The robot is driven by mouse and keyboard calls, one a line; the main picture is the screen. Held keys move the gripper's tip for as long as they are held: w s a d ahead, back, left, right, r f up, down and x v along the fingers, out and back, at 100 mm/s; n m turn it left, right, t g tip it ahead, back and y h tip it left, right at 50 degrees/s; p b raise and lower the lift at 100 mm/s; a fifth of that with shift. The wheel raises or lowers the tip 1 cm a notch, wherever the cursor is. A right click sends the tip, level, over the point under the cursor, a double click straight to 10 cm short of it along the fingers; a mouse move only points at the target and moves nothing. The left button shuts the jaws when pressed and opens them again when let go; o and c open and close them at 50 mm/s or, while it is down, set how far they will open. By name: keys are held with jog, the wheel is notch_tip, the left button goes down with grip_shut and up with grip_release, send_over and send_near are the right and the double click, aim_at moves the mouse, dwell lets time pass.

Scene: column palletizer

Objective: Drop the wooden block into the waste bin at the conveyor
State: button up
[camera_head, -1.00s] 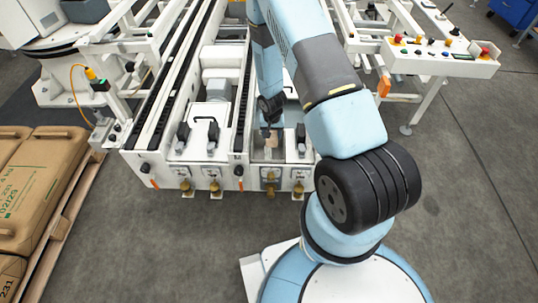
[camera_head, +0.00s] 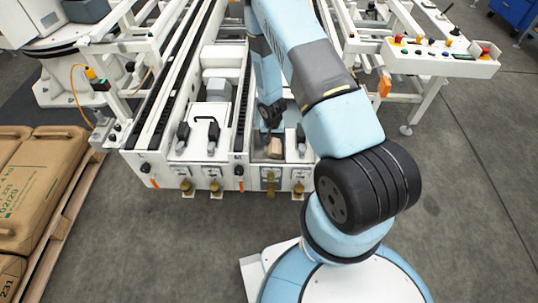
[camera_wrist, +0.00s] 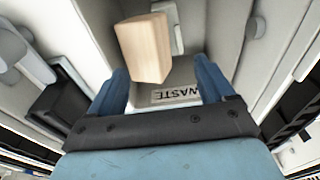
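The wooden block (camera_head: 275,148) is pale tan and sits below my gripper (camera_head: 271,118) at the near end of the conveyor. In the wrist view the block (camera_wrist: 144,48) is tilted, just beyond the fingertips and inside the pale walls of the waste bin (camera_wrist: 215,25). The bin bears a "WASTE" label upside down. My gripper (camera_wrist: 159,66) has its two blue fingers spread wider than the block, with a clear gap on the right side. I cannot tell whether the block rests on the bin's floor.
The white conveyor frame (camera_head: 205,170) has black rails and dark clamps beside the bin. A pallet of brown sacks (camera_head: 40,185) stands at the left. A control panel (camera_head: 440,55) is at the upper right. The grey floor at the right is clear.

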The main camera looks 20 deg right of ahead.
jog(key=shift+o, duration=0.3)
jog(key=shift+r, duration=0.1)
notch_tip(320, 180, up, 13)
jog(key=s, duration=0.1)
jog(key=shift+s+a+r, duration=0.2)
jog(key=shift+s+a, duration=0.05)
jog(key=shift+a, duration=0.05)
dwell(0.6)
